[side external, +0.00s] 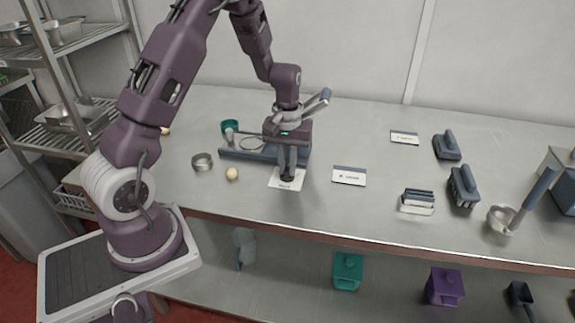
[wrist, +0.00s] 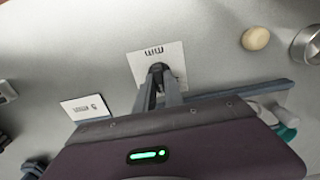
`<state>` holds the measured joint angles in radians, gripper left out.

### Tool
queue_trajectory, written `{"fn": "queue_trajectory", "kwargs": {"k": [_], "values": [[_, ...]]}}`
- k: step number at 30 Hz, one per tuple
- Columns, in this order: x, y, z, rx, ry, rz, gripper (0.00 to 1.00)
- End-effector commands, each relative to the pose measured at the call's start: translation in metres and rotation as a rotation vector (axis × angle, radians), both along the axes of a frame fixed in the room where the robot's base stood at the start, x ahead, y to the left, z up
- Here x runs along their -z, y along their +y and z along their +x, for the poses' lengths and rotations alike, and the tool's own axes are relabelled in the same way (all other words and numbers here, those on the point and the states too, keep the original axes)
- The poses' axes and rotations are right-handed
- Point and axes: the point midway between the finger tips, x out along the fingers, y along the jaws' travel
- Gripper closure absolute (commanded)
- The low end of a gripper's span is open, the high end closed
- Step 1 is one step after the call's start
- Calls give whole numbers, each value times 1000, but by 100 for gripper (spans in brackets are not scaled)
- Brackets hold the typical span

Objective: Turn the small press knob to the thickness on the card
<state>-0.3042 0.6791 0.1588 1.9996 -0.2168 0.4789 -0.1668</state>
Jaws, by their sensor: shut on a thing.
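My gripper (side external: 288,172) points down at the near right end of the small press (side external: 240,153), a blue-grey base with a round plate. Its fingers are shut on a small dark knob, which shows between the fingertips in the wrist view (wrist: 158,68). The knob's pointer is hidden. A white card (side external: 287,184) lies just under and in front of the fingers; it also shows in the wrist view (wrist: 172,52), its print not clearly legible. A second white card (side external: 349,177) with a dark band lies to the right; in the wrist view (wrist: 84,107) its print is upside down and too small to read surely.
The front middle of the table is clear.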

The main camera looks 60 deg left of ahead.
Motion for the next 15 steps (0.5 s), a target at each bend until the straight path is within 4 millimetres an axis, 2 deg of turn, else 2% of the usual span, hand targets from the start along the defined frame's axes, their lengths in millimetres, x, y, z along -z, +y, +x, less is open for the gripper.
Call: {"fn": "queue_trajectory", "kwargs": {"k": [11, 12, 15], "values": [[-1, 0, 0, 3, -2, -1, 100], [-1, 0, 1, 3, -2, -1, 81], [-1, 0, 0, 3, -1, 0, 65]]}}
